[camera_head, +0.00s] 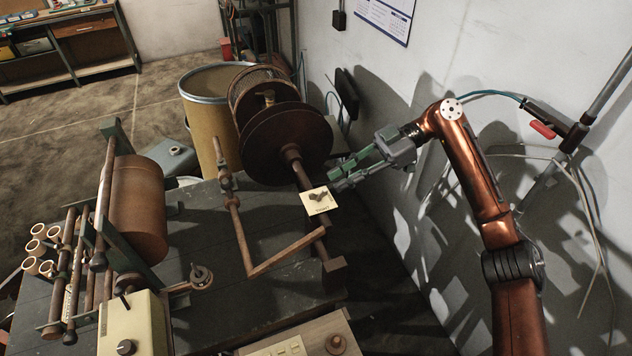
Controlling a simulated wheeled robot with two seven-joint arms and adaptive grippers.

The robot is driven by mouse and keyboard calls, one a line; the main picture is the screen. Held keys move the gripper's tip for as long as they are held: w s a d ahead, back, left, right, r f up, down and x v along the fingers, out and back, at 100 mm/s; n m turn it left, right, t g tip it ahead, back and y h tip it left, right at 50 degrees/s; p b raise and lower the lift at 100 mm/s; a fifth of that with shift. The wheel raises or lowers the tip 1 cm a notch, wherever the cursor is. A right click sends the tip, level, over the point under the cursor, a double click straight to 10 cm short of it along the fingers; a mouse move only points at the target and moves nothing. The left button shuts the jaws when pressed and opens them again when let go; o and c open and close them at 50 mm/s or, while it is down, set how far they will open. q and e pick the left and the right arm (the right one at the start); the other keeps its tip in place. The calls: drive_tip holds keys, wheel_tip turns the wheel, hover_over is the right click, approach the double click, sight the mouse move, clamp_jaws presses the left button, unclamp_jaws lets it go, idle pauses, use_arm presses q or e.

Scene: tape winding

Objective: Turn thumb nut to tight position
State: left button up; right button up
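A dark, wing-shaped thumb nut (318,196) shows against a small cream square plate (321,208) near the shaft in front of the large reel. Whether it is tight cannot be told. My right gripper (338,178) reaches in from the right, with its fingertips just above and to the right of the plate. Its two fingers look spread apart with nothing between them. I cannot tell whether a fingertip touches the plate. My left gripper is not in view.
The large brown reel (283,145) stands behind the shaft (306,180). A bent rod (290,252) crosses the dark table (225,315). A brown roll (138,205) and several pipes stand left. The wall (440,50) is close behind my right arm.

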sight(318, 192)
drive_tip(key=s+a, duration=0.1)
drive_tip(key=a, duration=0.1)
drive_tip(key=s+a, duration=0.2)
drive_tip(key=shift+s+f, duration=0.15)
drive_tip(key=shift+f, duration=0.25)
drive_tip(key=shift+w+a+f, duration=0.25)
drive_tip(key=shift+a+f, duration=0.4)
drive_tip(key=shift+a, duration=0.25)
drive_tip(key=shift+a+f, duration=0.1)
drive_tip(key=shift+s+a, duration=0.1)
drive_tip(key=shift+s, duration=0.15)
drive_tip(key=shift+w, duration=0.1)
drive_tip(key=shift+c, duration=0.4)
drive_tip(key=c, duration=0.3)
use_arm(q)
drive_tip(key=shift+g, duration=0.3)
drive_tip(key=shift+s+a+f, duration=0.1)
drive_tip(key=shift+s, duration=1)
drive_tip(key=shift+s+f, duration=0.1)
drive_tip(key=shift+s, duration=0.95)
use_arm(e)
clamp_jaws()
